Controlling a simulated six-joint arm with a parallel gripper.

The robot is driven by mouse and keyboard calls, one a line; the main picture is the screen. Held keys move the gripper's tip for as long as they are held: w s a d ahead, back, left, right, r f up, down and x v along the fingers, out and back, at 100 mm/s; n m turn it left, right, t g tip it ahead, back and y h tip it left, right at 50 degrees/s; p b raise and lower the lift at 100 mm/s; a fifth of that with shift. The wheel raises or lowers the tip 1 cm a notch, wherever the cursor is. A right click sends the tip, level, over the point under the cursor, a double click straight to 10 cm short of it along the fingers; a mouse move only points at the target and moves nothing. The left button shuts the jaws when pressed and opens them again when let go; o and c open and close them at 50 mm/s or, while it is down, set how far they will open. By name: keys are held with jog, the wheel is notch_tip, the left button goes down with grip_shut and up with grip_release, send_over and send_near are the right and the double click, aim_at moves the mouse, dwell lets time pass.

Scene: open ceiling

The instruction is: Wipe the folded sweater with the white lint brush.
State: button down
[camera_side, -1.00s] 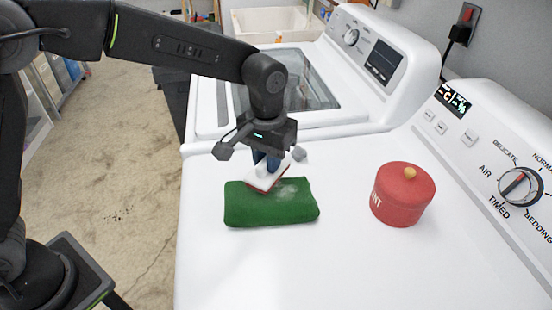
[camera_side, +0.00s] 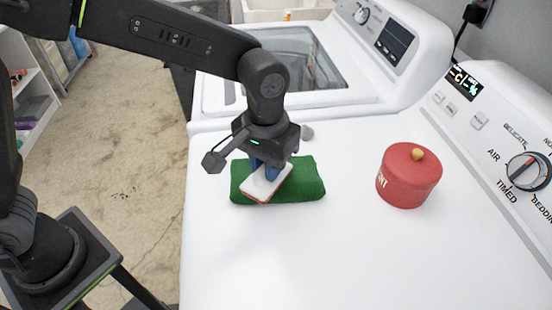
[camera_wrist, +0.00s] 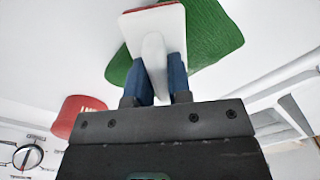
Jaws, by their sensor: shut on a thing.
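The folded sweater (camera_side: 306,182) is a dark green bundle on the white machine top. It also shows in the wrist view (camera_wrist: 215,35), behind the brush. The white lint brush (camera_side: 262,188) has a flat white back with a red edge. In the wrist view its white handle (camera_wrist: 154,55) stands between my blue fingers. My gripper (camera_side: 265,168) is shut on this handle and holds the brush over the sweater's left front part. The brush looks against the cloth, but its underside is hidden, so contact is unclear. No pale patch shows on the visible green.
A red lidded canister (camera_side: 408,178) with a wooden knob stands right of the sweater. A control panel with a dial (camera_side: 528,171) rises at the right. A second machine with a glass lid (camera_side: 290,60) is behind. The white top in front is clear.

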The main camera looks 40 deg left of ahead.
jog(key=w+a, duration=0.1)
jog(key=w, duration=0.1)
jog(key=w+a, duration=0.1)
jog(key=a, duration=0.1)
jog(key=w+a, duration=0.1)
jog(key=w, duration=0.1)
jog(key=shift+w+a, duration=0.25)
jog(key=shift+w, duration=0.1)
jog(key=shift+w+a+r, duration=0.1)
jog(key=shift+w+a, duration=0.05)
jog(key=shift+w, duration=0.05)
notch_tip(320, 180, up, 8)
dwell(0.3)
jog(key=shift+s, duration=0.2)
dwell(0.3)
